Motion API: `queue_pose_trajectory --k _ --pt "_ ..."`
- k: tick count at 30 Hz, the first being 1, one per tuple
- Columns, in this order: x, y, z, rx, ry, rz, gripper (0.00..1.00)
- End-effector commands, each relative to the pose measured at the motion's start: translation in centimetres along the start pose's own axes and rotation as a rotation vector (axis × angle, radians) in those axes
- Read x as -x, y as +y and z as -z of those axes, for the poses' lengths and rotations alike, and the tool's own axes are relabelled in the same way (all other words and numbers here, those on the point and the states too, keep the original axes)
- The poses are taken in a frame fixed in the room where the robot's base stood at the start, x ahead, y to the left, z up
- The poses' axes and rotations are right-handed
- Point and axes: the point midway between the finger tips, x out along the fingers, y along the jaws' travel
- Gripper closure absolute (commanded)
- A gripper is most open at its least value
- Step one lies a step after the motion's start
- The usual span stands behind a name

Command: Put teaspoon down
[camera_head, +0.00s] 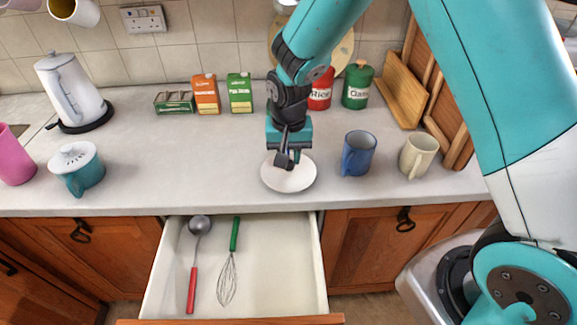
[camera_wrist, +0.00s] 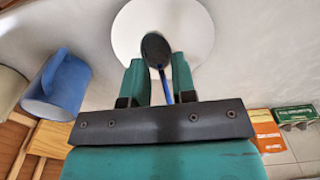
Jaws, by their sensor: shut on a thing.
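A teaspoon (camera_wrist: 156,50) with a dark bowl and a blue handle is between the fingers of my gripper (camera_wrist: 158,82) in the wrist view. My gripper is shut on its handle, and the spoon's bowl lies over a white saucer (camera_wrist: 195,22). In the head view my gripper (camera_head: 286,160) is above the white saucer (camera_head: 290,181) on the counter. The spoon is mostly hidden there, and I cannot tell whether it touches the saucer.
A blue mug (camera_head: 358,154) and a cream mug (camera_head: 417,156) stand right of the saucer. Red and green canisters (camera_head: 357,86) stand behind. An open drawer (camera_head: 275,270) below holds a ladle (camera_head: 195,255) and a whisk (camera_head: 229,270).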

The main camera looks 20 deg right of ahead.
Motion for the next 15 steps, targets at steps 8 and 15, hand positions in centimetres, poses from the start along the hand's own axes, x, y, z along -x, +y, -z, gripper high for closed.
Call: queue_pose_trajectory --k 8,15 --pt "-3.0 0.1 -0.1 -0.002 -0.002 -0.001 1.00" --pt "-5.4 0.1 -0.1 -0.002 0.001 0.001 1.00"
